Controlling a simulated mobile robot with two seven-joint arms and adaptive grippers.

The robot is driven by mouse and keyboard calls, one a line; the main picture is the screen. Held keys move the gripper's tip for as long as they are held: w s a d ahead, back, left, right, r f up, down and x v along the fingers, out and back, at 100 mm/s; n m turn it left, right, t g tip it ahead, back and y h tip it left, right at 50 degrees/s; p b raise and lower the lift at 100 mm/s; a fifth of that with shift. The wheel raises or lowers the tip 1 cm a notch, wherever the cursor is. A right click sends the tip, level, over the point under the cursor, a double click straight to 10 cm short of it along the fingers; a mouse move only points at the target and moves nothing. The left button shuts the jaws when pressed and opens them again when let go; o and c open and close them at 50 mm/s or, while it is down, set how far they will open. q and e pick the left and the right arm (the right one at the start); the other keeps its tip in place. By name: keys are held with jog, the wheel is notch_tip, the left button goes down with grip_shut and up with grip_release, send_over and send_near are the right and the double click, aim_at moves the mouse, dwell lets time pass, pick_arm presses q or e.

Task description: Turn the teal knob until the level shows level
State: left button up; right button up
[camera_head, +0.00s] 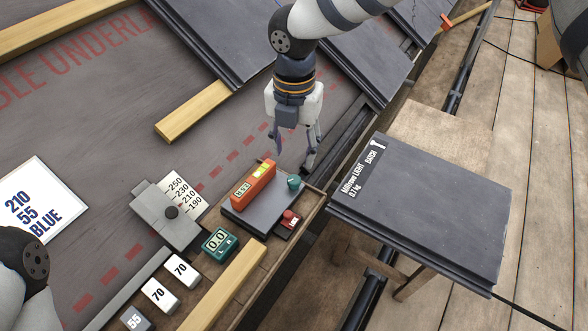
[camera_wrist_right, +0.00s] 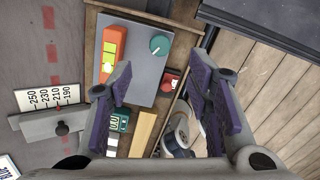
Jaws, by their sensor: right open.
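The teal knob (camera_head: 294,182) stands at the right corner of a dark grey plate (camera_head: 262,212). It also shows in the right wrist view (camera_wrist_right: 159,45), with a pale pointer mark. The orange level (camera_head: 252,186) lies on the same plate, left of the knob, and shows in the right wrist view (camera_wrist_right: 108,62). It has a yellow-green vial and a small display whose digits are too small to read surely. My right gripper (camera_head: 295,140) is open and empty, pointing down above and behind the knob, apart from it. My left gripper is out of view.
A red button (camera_head: 290,218) is close to the knob. A teal 0.0 readout (camera_head: 219,243), a grey slide gauge (camera_head: 165,213) and numbered white blocks (camera_head: 160,294) are nearby. Dark tiles on a stand (camera_head: 430,210) are at right. A wooden batten (camera_head: 193,111) is at upper left.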

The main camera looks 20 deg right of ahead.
aim_at(294, 179)
notch_tip(294, 179, down, 9)
jog(key=shift+r+b, duration=0.15)
jog(key=shift+b, duration=0.25)
grip_shut()
